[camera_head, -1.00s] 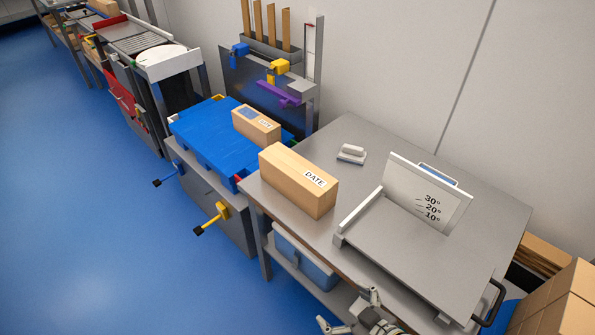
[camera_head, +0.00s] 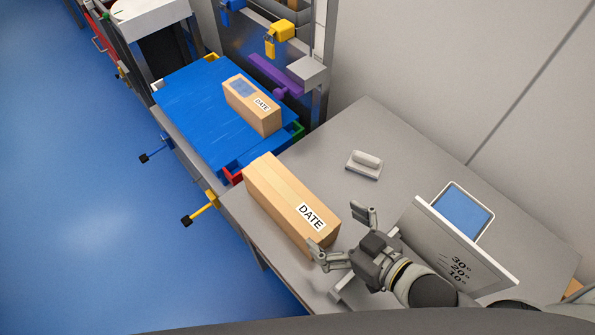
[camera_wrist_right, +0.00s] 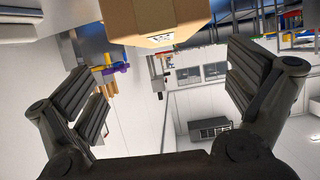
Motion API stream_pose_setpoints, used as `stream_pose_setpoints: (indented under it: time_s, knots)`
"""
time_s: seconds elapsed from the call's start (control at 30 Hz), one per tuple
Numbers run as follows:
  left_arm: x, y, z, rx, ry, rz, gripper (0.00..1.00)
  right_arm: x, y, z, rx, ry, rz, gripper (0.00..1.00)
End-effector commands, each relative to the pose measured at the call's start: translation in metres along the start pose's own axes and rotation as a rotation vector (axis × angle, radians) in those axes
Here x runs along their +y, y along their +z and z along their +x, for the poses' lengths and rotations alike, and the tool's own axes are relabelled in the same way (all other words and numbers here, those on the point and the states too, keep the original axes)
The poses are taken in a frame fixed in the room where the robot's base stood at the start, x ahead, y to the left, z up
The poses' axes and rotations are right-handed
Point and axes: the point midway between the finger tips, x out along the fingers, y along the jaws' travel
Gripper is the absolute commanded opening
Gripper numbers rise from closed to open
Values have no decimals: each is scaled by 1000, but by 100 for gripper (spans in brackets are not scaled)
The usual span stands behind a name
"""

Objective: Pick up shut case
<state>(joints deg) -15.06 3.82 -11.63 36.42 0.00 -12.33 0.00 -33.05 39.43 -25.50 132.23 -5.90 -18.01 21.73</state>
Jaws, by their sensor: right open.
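A shut cardboard case (camera_head: 285,200) with a DATE label on its end stands on the grey table (camera_head: 420,145). In the right wrist view, a cardboard case (camera_wrist_right: 155,20) shows at the top, between and beyond the open fingers (camera_wrist_right: 160,78). I cannot tell whether a finger touches it. My left gripper is not in view.
A tilted grey board with angle marks (camera_head: 455,240) stands right of my right gripper. A small pale block with a handle (camera_head: 365,165) lies behind. The blue surface (camera_head: 190,95) has coloured corners, and a yellow-handled clamp (camera_head: 203,208) sticks out at left. The table's back right is clear.

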Motion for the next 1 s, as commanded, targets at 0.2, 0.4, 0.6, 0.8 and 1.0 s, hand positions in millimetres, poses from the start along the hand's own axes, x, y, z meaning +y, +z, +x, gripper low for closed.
stream_pose_setpoints:
  time_s: [0.2,0.4,0.6,0.8,1.0]
  knots:
    - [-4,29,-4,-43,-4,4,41,0,-2,15,4,0,2,100]
    - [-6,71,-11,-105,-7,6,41,0,-1,40,3,1,0,100]
    - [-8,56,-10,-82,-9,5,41,-1,-1,53,1,-1,1,100]
    - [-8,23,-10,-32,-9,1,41,-1,-1,70,3,0,2,100]
    - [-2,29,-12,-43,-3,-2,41,0,-1,98,2,0,1,100]
